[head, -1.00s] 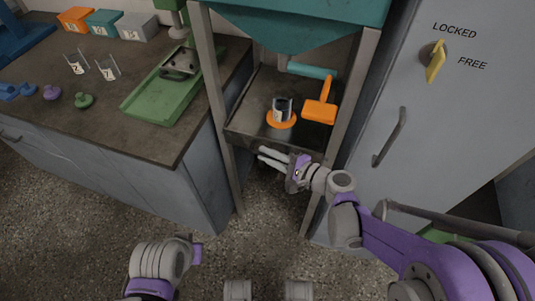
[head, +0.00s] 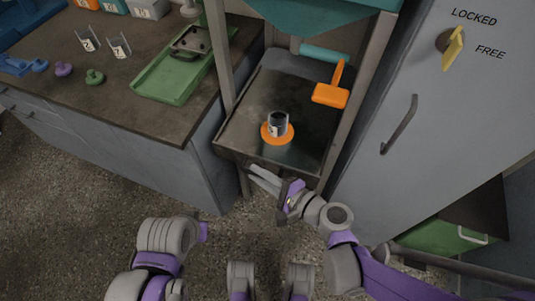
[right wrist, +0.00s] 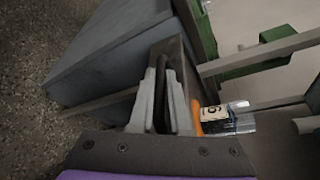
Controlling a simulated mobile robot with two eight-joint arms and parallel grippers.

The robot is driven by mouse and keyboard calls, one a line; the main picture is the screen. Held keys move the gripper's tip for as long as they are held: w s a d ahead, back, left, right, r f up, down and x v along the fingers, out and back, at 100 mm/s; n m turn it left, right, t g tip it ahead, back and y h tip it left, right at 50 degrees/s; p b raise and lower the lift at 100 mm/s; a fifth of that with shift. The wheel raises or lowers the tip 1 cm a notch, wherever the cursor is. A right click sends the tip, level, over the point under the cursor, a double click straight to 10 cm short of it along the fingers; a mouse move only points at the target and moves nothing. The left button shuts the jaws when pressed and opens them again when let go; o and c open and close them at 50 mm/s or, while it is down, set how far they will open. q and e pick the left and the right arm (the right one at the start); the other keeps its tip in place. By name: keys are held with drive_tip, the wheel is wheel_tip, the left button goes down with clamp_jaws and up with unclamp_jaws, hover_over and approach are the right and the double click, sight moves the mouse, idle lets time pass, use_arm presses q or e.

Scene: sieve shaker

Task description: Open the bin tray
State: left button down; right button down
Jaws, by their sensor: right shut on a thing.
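The bin tray (head: 240,138) is a dark, shallow tray under the teal hopper. Its front edge sticks out past the stand's front legs, towards me. An orange disc (head: 268,138) with a clear, labelled cup (head: 279,122) on it stands on the tray. My right gripper (head: 264,180) is at the tray's front, just below its edge.
The teal hopper (head: 315,25) hangs above the tray. A grey cabinet (head: 400,80) with a yellow knob (head: 453,48) stands right, a counter (head: 130,95) left. The floor in front is clear.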

drive_tip(key=shift+s+a, duration=0.3)
drive_tip(key=shift+s, duration=0.55)
drive_tip(key=shift+s+a, duration=0.25)
drive_tip(key=shift+s, duration=0.65)
drive_tip(key=shift+s+a, duration=0.3)
drive_tip(key=shift+s, duration=0.55)
drive_tip(key=c, duration=0.9)
unclamp_jaws()
use_arm(q)
drive_tip(key=shift+s+d, duration=0.1)
drive_tip(key=shift+d, duration=0.05)
use_arm(e)
drive_tip(key=shift+d, duration=0.1)
